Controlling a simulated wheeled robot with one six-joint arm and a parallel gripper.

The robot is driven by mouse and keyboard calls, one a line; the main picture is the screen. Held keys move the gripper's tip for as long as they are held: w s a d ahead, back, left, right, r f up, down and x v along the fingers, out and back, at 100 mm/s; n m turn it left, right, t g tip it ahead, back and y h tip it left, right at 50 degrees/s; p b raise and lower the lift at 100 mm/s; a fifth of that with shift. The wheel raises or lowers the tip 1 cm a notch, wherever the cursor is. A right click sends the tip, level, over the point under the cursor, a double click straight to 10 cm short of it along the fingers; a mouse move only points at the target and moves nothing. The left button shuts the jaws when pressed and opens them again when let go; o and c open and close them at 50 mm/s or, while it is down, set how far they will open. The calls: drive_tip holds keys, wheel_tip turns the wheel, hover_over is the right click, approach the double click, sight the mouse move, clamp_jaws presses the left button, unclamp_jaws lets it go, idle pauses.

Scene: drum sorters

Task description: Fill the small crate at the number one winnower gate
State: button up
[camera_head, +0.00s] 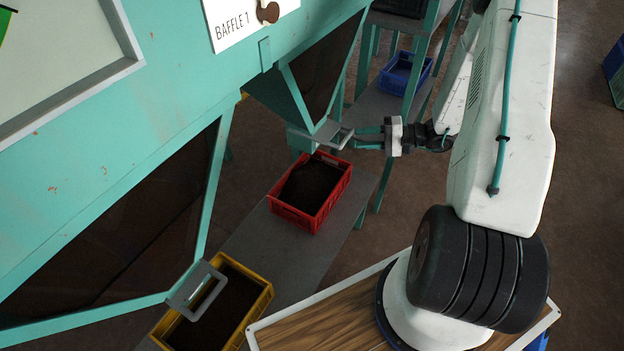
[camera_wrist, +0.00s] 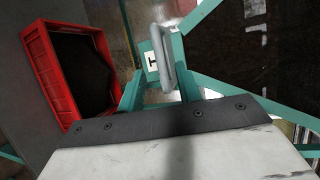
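The red crate (camera_head: 326,216) stands on a grey bench under a teal hopper spout (camera_head: 318,75), with dark material inside. It also shows at the left of the wrist view (camera_wrist: 49,72). The hopper's gate has a pale grey handle (camera_head: 335,135), which shows as a looped bar in the wrist view (camera_wrist: 168,62). My gripper (camera_head: 358,138) is at this handle, above and right of the crate. Its teal fingers (camera_wrist: 160,85) stand apart, one on each side of the bar, with a gap visible on the left. A white label with a dark mark (camera_wrist: 152,62) sits behind the bar.
A sign reading BAFFLE 1 (camera_head: 250,18) is on the teal machine. A yellow crate (camera_head: 262,300) with dark contents stands nearer, below another grey handle (camera_head: 197,288). A blue crate (camera_head: 405,72) stands farther back. Teal legs and hopper edges surround my gripper.

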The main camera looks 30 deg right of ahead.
drive_tip(key=c, duration=0.3)
drive_tip(key=shift+s+d+r, duration=0.1)
drive_tip(key=shift+s+d, duration=0.05)
drive_tip(key=shift+d, duration=0.25)
clamp_jaws()
drive_tip(key=s+d+r+m+t+h, duration=0.1)
drive_tip(key=s+d+m+t+h, duration=0.1)
drive_tip(key=s+m, duration=0.65)
drive_tip(key=s+d+r+m+t+h, duration=0.2)
drive_tip(key=s+m+h, duration=0.1)
drive_tip(key=m, duration=1)
drive_tip(key=x, duration=1.4)
